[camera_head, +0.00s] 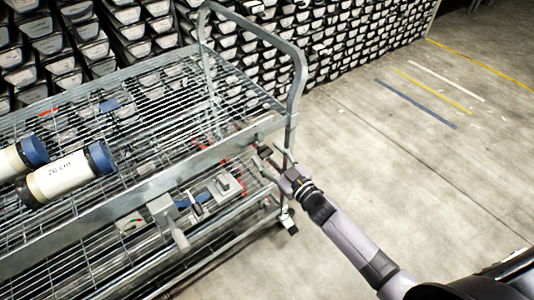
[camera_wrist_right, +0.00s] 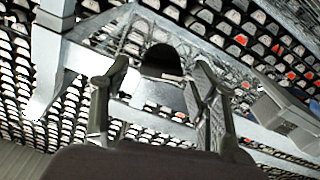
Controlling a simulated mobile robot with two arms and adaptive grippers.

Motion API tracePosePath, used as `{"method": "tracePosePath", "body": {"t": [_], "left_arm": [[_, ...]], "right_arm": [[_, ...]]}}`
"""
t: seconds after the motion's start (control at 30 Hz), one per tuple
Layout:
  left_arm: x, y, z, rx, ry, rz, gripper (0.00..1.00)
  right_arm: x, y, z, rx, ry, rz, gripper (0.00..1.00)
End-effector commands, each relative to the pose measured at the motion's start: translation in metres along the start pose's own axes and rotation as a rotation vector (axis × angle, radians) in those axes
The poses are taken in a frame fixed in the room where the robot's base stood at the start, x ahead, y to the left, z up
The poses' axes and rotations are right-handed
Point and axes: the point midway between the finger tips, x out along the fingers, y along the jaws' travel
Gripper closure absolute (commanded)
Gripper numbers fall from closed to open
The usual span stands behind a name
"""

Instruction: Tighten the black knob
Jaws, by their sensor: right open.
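My right gripper (camera_wrist_right: 160,78) is open, with one finger to each side of the knob in the picture and a gap visible to both. In the head view my right gripper (camera_head: 277,164) is at the right end of the cart, by the handle post. A small dark piece (camera_head: 265,151) shows at its tip; I cannot tell whether it is the knob or a finger. My left gripper is not in view.
The wire-shelf cart (camera_head: 150,186) has a tall tube handle (camera_head: 300,75) close to my right arm. Capped white tubes (camera_head: 68,177) lie on its top shelf. A clamp-like device (camera_head: 180,212) sits lower down. Racks of core liners (camera_head: 350,35) stand behind. The floor to the right is clear.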

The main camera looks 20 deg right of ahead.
Motion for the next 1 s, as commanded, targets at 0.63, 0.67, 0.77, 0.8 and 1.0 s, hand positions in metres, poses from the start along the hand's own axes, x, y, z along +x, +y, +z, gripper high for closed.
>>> {"method": "tracePosePath", "body": {"t": [0.63,0.67,0.77,0.8,1.0], "left_arm": [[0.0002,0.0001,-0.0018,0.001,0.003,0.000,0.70],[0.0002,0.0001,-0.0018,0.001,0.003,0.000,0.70],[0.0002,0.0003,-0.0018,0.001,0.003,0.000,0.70],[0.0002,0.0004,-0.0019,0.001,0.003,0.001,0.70],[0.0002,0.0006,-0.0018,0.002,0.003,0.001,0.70]], "right_arm": [[0.0127,-0.0003,0.0000,0.000,-0.001,0.000,0.58],[0.0127,-0.0003,0.0000,0.000,-0.001,0.000,0.60],[0.0127,-0.0002,0.0000,0.000,0.000,0.000,0.66],[0.0126,-0.0002,0.0000,0.000,0.000,0.000,0.69],[0.0126,-0.0002,0.0000,0.000,0.000,0.000,0.82]]}}
